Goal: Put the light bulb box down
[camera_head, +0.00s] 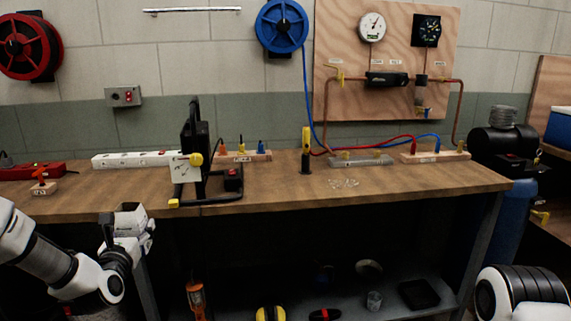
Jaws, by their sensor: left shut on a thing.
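My left gripper (128,240) is in front of the workbench's front edge, at the left. It is shut on a small pale grey and white box (130,217), which I take to be the light bulb box. The box sits at the fingers, close to the bench edge. Its lower part is hidden by the gripper, and no label can be read. My right gripper is out of view; only part of my right arm shows at the lower right.
The wooden workbench (270,200) has free room at its front left and front right. A white power strip (140,159) lies behind. A lower shelf (345,300) holds several items.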

